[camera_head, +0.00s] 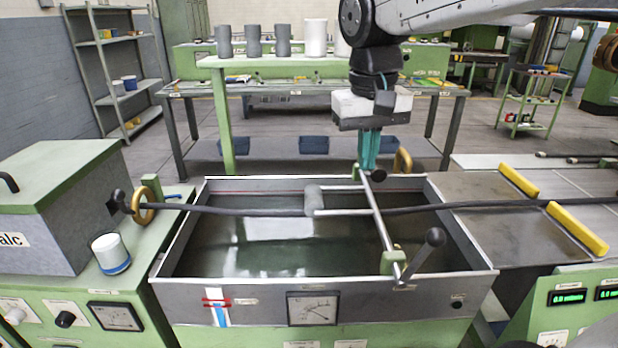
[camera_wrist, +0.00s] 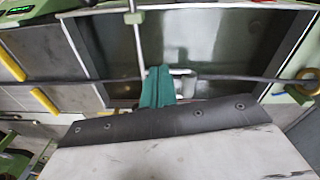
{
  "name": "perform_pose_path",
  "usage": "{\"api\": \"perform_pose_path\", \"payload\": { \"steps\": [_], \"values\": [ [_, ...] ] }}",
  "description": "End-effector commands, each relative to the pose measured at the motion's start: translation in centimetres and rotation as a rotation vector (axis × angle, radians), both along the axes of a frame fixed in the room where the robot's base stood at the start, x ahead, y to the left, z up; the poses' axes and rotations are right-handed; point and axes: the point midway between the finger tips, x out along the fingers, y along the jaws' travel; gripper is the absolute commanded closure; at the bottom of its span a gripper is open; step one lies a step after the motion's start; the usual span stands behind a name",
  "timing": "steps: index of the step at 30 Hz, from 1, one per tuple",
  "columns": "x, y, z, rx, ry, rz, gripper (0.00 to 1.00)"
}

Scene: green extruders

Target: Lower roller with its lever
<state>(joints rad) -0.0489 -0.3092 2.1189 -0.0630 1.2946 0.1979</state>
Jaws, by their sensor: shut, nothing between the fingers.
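The roller (camera_head: 313,200) is a short grey cylinder on a thin frame over the water bath (camera_head: 185,232). Its frame joins a metal cross rod (camera_head: 376,212) that spans the bath from back to front. A lever with a black knob (camera_head: 435,237) rises tilted at the rod's front end. A second dark knob (camera_head: 377,175) shows at the back, just below my fingertips. My gripper (camera_head: 368,165) has teal fingers, shut and empty, pointing down over the back rim.
A black strand (camera_head: 240,211) runs across the bath from the extruder die at left to the table with yellow guides (camera_head: 577,229) at right. A white cup (camera_head: 110,252) stands on the left machine. A gauge (camera_head: 313,308) is on the bath's front.

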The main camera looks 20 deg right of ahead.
Motion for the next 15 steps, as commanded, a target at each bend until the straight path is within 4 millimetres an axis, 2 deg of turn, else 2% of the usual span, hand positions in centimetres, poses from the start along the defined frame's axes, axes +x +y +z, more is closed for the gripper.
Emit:
{"api": "perform_pose_path", "payload": {
  "steps": [1,3,9,12,15],
  "values": [
    [2.9,0.4,0.3,-0.008,0.014,-0.016,1.0],
    [6.5,0.8,0.5,-0.02,0.027,-0.043,1.0],
    [16.0,2.5,-0.5,-0.056,0.054,-0.117,1.0],
    [19.5,3.2,-1.4,-0.072,0.063,-0.147,1.0],
    [21.8,3.7,-2.2,-0.082,0.067,-0.168,1.0]
  ]
}}
